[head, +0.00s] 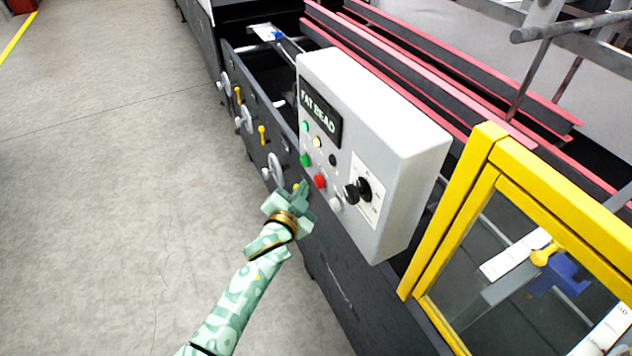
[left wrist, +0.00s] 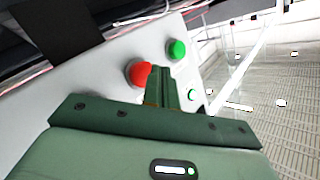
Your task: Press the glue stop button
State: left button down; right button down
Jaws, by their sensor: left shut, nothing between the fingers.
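A light grey control box (head: 375,110) with a "FAT BEAD" label stands on the machine's side. Its face carries a red button (head: 320,181), a green button (head: 306,160), a white button (head: 336,204) and a black rotary knob (head: 358,190). My left gripper (head: 301,190) is shut and empty, its tip just in front of the lower part of the panel, close to the red button. In the left wrist view the shut fingers (left wrist: 162,88) partly cover the right side of the red button (left wrist: 138,74). The green button (left wrist: 177,49) shows beyond them. I cannot tell whether the tip touches anything.
A yellow-framed guard (head: 455,215) stands right of the box. Small handwheels (head: 274,168) and yellow levers (head: 262,135) line the machine's side left of it. Red rails (head: 420,75) run behind. The concrete floor (head: 110,180) at left is clear.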

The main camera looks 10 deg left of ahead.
dwell(0.8)
pick_arm(q)
jog(key=shift+w+d, duration=0.25)
jog(key=shift+d, duration=0.1)
jog(key=shift+w+d+b, duration=0.25)
jog(key=shift+d+b, duration=0.1)
jog(key=shift+d, duration=0.1)
dwell(0.7)
dwell(0.4)
jog(key=shift+s+a+p, duration=0.5)
jog(key=shift+a+p, duration=0.1)
jog(key=shift+a, duration=0.2)
